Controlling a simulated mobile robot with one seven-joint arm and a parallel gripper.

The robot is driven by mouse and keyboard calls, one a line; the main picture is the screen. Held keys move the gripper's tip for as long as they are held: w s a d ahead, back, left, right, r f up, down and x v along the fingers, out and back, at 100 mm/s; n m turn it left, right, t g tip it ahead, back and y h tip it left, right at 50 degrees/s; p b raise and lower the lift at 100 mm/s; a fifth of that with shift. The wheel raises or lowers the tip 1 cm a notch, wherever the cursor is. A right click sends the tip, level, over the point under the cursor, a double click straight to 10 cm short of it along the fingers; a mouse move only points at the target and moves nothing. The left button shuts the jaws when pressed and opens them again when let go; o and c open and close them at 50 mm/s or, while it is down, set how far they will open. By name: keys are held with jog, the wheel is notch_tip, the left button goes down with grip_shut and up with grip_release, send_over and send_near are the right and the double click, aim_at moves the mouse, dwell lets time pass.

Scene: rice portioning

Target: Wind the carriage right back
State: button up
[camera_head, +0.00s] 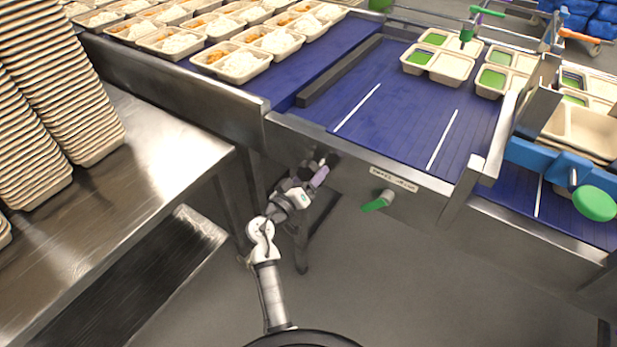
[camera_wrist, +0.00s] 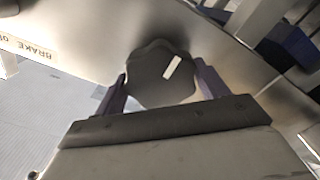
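My gripper (camera_head: 318,172) is at the steel side wall of the conveyor, below the blue belt. In the wrist view its two purple fingers (camera_wrist: 160,80) lie on either side of a dark lobed knob (camera_wrist: 150,85) with a white index mark, and appear to touch it on both sides. The mark leans to the upper right. In the head view the knob is mostly hidden by the gripper. A green-handled lever (camera_head: 378,202) hangs right of my gripper, under a small label (camera_head: 393,180). The label reads "BRAKE O…" in the wrist view (camera_wrist: 27,47). I cannot tell which part is the carriage.
The blue belt (camera_head: 400,100) carries white lines and several two-compartment trays (camera_head: 452,67). A blue bracket with a green disc (camera_head: 594,204) sticks out at the right. A steel table (camera_head: 150,150) with tall tray stacks (camera_head: 55,80) stands left. The floor below is open.

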jog(key=c, duration=0.4)
jog(key=shift+o, duration=0.2)
jog(key=shift+f+b, duration=0.15)
jog(key=shift+b, duration=0.45)
jog(key=m+b, duration=0.2)
jog(key=shift+b, duration=0.35)
jog(key=shift+m+b, duration=0.4)
jog(key=shift+b, duration=0.25)
jog(key=shift+m+b, duration=0.3)
jog(key=shift+b, duration=0.3)
jog(key=shift+b, duration=0.4)
jog(key=m+b, duration=0.2)
jog(key=b, duration=0.1)
jog(key=shift+m+b, duration=0.5)
